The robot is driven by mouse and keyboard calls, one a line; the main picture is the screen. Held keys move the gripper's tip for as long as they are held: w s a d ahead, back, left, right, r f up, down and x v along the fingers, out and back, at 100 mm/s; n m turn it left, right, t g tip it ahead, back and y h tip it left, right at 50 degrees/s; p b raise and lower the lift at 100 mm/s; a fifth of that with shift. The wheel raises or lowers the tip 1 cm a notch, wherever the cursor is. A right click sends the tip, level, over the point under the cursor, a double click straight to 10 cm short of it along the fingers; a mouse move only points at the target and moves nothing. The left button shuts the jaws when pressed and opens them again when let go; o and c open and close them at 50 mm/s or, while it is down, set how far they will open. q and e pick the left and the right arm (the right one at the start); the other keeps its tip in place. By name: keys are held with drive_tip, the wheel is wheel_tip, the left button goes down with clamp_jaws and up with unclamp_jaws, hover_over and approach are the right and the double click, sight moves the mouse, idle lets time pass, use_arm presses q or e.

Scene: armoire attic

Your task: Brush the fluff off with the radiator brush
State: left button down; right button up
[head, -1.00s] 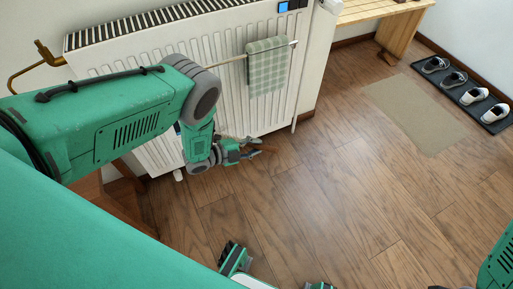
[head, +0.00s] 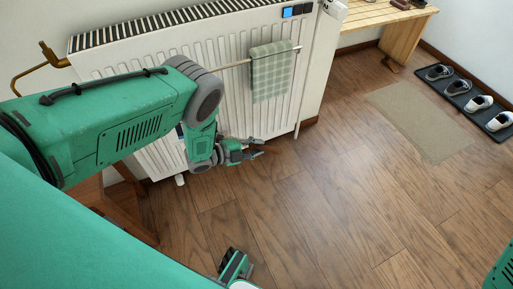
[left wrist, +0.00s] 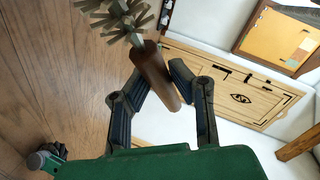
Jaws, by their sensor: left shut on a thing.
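My left gripper (head: 250,150) is low in front of the white radiator (head: 225,75) in the head view. In the left wrist view, my left gripper (left wrist: 157,84) is shut on the brown wooden handle of the radiator brush (left wrist: 151,66). The brush's pale, tufted bristles point away from the gripper, at the top of that view. In the head view the brush is too small and dark to make out clearly. The radiator has a dark slotted grille along its top. I cannot make out any fluff.
A checked green towel (head: 272,72) hangs on a rail at the radiator's front. A wooden bench (head: 400,42), a beige mat (head: 420,120) and a dark shoe tray (head: 461,86) with shoes lie to the right. The middle of the wooden floor (head: 320,190) is clear.

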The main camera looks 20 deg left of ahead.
use_arm(q)
drive_tip(key=shift+w+d, duration=0.25)
drive_tip(key=shift+w, duration=0.05)
drive_tip(key=shift+w, duration=0.1)
drive_tip(key=shift+w+d+b, duration=0.2)
drive_tip(key=shift+w+b, duration=0.25)
drive_tip(key=shift+w+d, duration=0.1)
drive_tip(key=shift+d, duration=0.05)
drive_tip(key=shift+w+d, duration=0.35)
drive_tip(key=shift+b, duration=0.3)
